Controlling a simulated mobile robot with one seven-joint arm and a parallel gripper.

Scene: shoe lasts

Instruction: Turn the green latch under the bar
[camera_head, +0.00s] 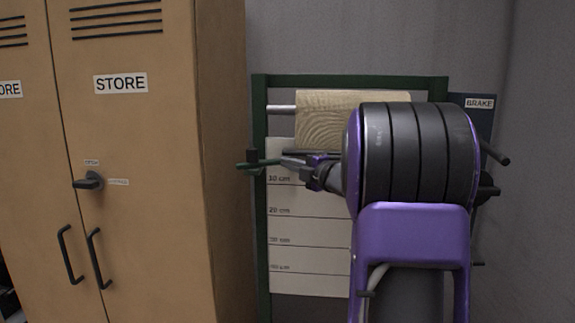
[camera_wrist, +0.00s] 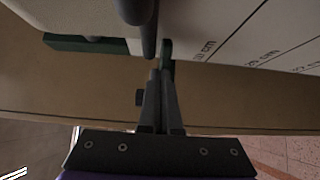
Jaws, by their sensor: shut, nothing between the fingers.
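The green latch (camera_head: 259,164) is a short dark green lever at the left post of a green frame, below the roll's bar (camera_head: 280,110). My gripper (camera_head: 284,160) reaches left from my purple and black arm, its tips close to the latch's right end. In the wrist view, my gripper (camera_wrist: 159,74) is shut and empty. A small green piece (camera_wrist: 167,50), probably the latch, stands just beyond the fingertips; I cannot tell whether they touch. A dark rounded rod (camera_wrist: 147,28) is close above it. My arm hides the right part of the roll and frame.
A pale wood-grained roll (camera_head: 335,115) sits on the bar, and a paper sheet (camera_head: 310,225) with centimetre marks hangs below. The green frame (camera_head: 261,240) surrounds them. A tan STORE cabinet (camera_head: 150,150) stands close on the left. A BRAKE sign (camera_head: 480,103) is at right.

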